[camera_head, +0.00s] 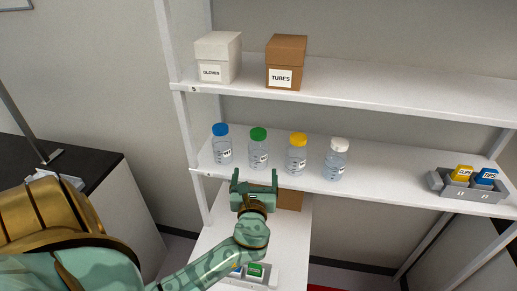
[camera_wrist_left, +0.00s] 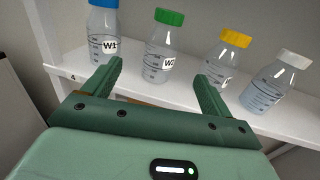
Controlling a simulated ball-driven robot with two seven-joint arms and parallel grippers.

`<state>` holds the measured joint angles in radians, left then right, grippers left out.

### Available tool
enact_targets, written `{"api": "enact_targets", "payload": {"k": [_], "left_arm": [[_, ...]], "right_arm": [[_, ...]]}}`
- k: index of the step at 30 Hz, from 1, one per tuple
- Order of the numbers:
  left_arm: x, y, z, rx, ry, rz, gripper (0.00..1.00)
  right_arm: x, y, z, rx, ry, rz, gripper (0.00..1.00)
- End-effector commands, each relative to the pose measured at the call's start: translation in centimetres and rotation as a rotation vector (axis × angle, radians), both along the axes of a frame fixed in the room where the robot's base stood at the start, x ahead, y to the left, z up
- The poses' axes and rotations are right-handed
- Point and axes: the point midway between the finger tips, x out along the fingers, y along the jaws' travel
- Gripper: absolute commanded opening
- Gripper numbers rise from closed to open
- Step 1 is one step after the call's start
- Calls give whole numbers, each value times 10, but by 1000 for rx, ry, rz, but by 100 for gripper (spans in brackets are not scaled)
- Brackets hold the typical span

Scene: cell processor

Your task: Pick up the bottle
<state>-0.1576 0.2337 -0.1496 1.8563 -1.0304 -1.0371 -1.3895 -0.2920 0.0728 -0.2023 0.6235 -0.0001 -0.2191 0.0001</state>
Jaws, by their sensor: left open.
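Bottles stand in a row on the middle shelf, several in all. They are a blue-capped bottle (camera_head: 222,146), a green-capped bottle (camera_head: 258,150), a yellow-capped bottle (camera_head: 296,156) and a white-capped bottle (camera_head: 335,162). My left gripper (camera_head: 254,178) is open and empty, in front of and a little below the green-capped bottle. In the left wrist view the green-capped bottle (camera_wrist_left: 161,52), labelled W2, shows beyond and between the open fingers (camera_wrist_left: 158,75), not touched. The blue-capped bottle (camera_wrist_left: 103,35) shows behind the left finger, the yellow-capped one (camera_wrist_left: 226,60) behind the right. My right gripper is not in view.
The upper shelf holds a white gloves box (camera_head: 217,58) and a brown tubes box (camera_head: 286,62). A grey bin (camera_head: 470,193) with yellow and blue boxes stands at the middle shelf's right. Shelf between the white-capped bottle and the bin is free. A dark-topped counter (camera_head: 85,160) is at left.

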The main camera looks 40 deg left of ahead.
Motion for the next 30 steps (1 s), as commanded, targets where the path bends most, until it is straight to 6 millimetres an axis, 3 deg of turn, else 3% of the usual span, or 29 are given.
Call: {"api": "enact_targets", "payload": {"k": [3,9,16,24,30], "left_arm": [[25,20,2,3,-2,2,85],[57,45,0,1,-2,0,85],[73,57,-1,0,-1,0,85],[106,80,-6,1,-1,1,85],[109,82,-6,-1,0,-1,85]], "right_arm": [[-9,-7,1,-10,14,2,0],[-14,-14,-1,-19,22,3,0],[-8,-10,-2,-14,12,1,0],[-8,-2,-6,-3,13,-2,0],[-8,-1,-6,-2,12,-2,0]]}}
